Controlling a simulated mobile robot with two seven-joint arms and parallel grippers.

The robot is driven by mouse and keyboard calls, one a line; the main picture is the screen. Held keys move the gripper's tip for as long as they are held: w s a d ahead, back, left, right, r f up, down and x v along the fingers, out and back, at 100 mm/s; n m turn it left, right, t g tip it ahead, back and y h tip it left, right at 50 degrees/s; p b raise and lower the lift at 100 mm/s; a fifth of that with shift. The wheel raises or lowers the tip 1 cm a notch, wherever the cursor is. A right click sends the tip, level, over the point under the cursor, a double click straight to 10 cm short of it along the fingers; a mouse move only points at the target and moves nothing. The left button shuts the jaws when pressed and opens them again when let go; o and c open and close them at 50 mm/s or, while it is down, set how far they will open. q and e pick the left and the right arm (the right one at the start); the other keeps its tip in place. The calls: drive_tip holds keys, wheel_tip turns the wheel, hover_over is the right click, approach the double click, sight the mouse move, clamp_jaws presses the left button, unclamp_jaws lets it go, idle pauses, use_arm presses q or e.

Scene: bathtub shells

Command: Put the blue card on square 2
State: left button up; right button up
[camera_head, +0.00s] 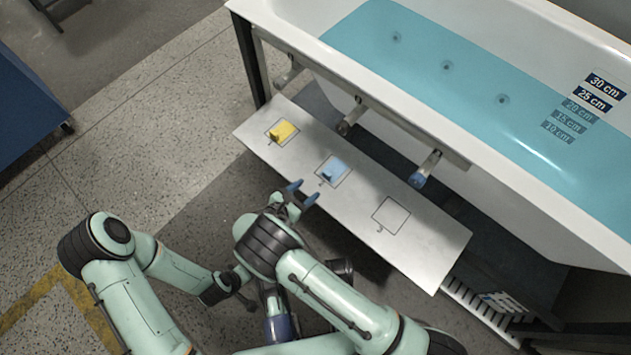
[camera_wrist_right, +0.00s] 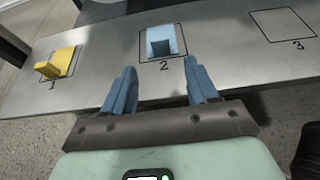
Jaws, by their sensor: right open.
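The blue card (camera_head: 334,169) sits inside the outline of square 2 (camera_head: 345,176) on the long grey board; in the right wrist view the blue card (camera_wrist_right: 164,40) lies within the square marked 2 (camera_wrist_right: 180,55). It has a raised block on its near side. My right gripper (camera_head: 303,193) is open and empty, just short of the board's near edge by square 2. In the right wrist view its two blue fingers (camera_wrist_right: 163,92) point toward the card, with a gap before it.
A yellow card (camera_head: 282,131) sits on square 1, also in the right wrist view (camera_wrist_right: 58,62). Square 3 (camera_head: 391,216) is empty. A white tub with blue water (camera_head: 450,70) stands behind the board, with several taps or pegs hanging over it. Floor lies in front.

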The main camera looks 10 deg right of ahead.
use_arm(q)
drive_tip(key=shift+w+r, duration=0.35)
drive_tip(key=shift+w, duration=0.1)
use_arm(e)
drive_tip(key=shift+v, duration=1.15)
